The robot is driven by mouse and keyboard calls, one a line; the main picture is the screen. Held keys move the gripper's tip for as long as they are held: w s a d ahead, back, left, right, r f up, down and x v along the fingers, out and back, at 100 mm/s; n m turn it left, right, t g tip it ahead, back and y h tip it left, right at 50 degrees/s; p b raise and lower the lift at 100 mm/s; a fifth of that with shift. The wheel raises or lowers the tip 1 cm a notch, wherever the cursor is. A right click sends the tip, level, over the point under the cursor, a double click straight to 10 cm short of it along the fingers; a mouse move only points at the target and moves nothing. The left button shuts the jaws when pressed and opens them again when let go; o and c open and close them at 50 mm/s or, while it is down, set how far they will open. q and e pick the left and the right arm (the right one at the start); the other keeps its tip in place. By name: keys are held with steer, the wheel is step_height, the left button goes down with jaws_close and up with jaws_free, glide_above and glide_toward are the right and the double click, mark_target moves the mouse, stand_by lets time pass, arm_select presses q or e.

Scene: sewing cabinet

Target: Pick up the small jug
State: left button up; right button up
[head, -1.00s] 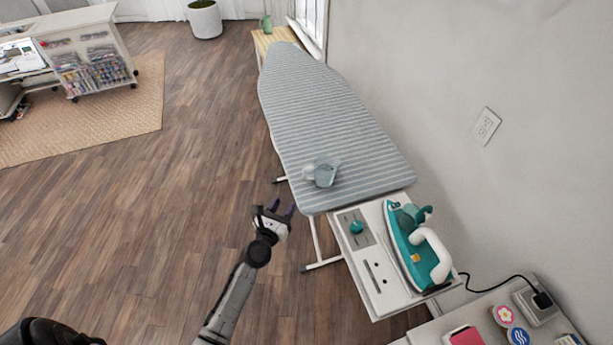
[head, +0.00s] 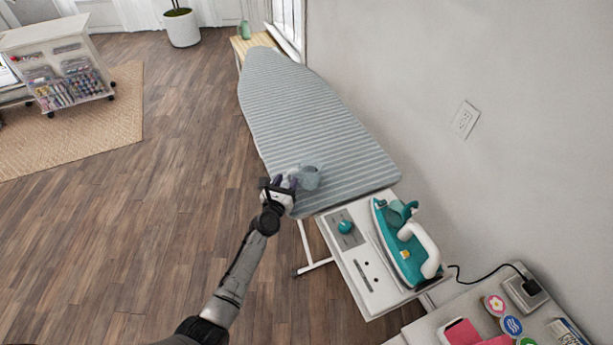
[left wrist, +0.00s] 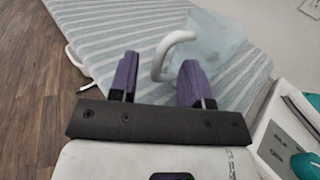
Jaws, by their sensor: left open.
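The small jug (head: 308,178) is pale, see-through blue with a white handle. It stands on the near end of the striped ironing board (head: 318,120). In the left wrist view the jug (left wrist: 213,42) is partly behind the right finger, and its curved white handle (left wrist: 160,58) shows between the two purple fingers. My left gripper (head: 284,184) is open at the jug's left side, at the board's near left edge; it also shows in the left wrist view (left wrist: 158,80). I cannot tell whether a finger touches the handle. My right gripper is not in view.
A teal and white iron (head: 408,240) stands on the white rest (head: 370,285) at the board's near end, its cord running right. A counter (head: 430,330) with small items is at lower right. The wall bounds the right side. Open floor (head: 150,220) lies left.

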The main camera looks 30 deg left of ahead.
arm_select(q)
steer(key=shift+w+a, duration=0.1)
steer(key=shift+w, duration=0.3)
steer(key=shift+c, duration=0.2)
jaws_close()
